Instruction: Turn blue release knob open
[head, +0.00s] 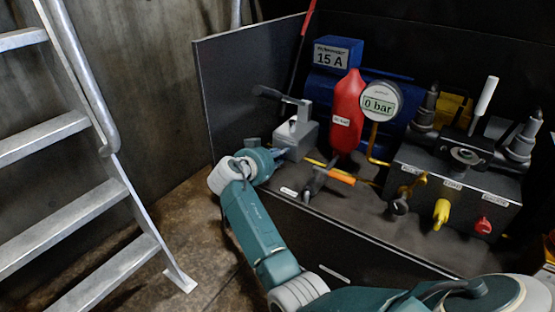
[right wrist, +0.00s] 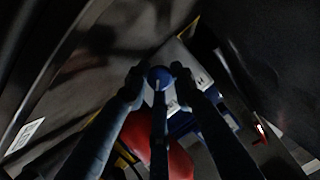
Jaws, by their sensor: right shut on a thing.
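The blue knob (right wrist: 160,77) shows in the right wrist view as a small round blue piece with a pale line on it. The two dark fingers of my right gripper (right wrist: 155,85) are closed on it from both sides. In the head view my right gripper (head: 284,153) reaches in beside a grey block with a lever (head: 297,132). The knob is hidden there behind the gripper and wrist. My left gripper is in neither view.
A red cylinder (head: 347,112) and a gauge reading 0 bar (head: 380,101) stand right of the gripper. An orange-handled lever (head: 341,177) is close to its right. A dark panel (head: 240,90) rises behind. A metal ladder (head: 60,140) stands left, with open floor between.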

